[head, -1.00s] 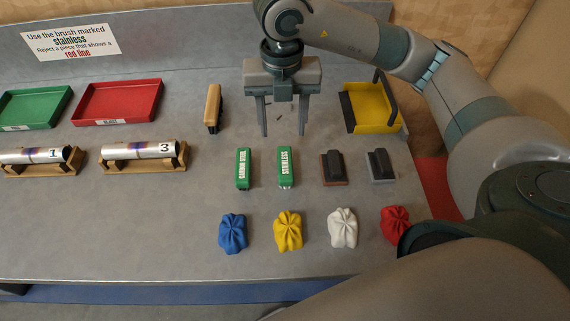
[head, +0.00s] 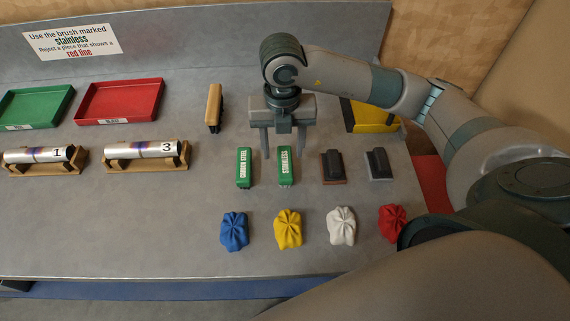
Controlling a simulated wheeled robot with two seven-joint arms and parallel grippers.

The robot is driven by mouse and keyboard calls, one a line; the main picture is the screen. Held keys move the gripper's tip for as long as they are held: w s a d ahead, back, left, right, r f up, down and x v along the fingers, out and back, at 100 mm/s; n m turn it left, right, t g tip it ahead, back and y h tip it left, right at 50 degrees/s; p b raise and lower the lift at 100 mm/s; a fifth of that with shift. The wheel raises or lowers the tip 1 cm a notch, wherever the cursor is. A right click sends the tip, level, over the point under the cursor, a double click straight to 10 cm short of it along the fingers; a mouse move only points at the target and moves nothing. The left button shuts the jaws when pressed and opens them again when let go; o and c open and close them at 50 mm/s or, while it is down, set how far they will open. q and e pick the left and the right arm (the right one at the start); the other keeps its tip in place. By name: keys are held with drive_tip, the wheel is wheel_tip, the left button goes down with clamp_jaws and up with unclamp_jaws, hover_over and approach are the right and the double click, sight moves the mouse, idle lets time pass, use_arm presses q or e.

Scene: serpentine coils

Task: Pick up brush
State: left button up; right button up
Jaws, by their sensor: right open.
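Two green brushes stand side by side mid-bench in the head view. The left one, the carbon steel brush (head: 244,168), reads "CARBON STEEL". The right one, the stainless brush (head: 286,167), reads "STAINLESS". My right gripper (head: 284,156) is open and empty, fingers pointing down, with its tips around the far end of the stainless brush in the picture. I cannot tell its height above the bench. A wooden-backed brush (head: 213,107) lies farther back, left of the gripper. My left gripper is not in view.
A sign (head: 71,42) says to use the stainless brush. Green (head: 38,124) and red (head: 100,121) trays and two tubes on wooden cradles are left. Brown (head: 333,180) and grey (head: 379,179) blocks stand right. Several crumpled cloths lie in front. My right arm partly covers a yellow dustpan (head: 372,117).

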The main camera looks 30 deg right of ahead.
sight(285, 161)
drive_tip(key=shift+s+f+p, duration=0.3)
drive_tip(key=shift+f+p, duration=0.45)
wheel_tip(285, 161, down, 3)
drive_tip(key=shift+s+d+p, duration=0.1)
drive_tip(key=shift+s+p, duration=0.05)
drive_tip(key=shift+p, duration=0.5)
drive_tip(key=shift+f, duration=0.35)
drive_tip(key=shift+c, duration=0.3)
drive_tip(key=c, duration=1.1)
drive_tip(key=shift+r, duration=0.15)
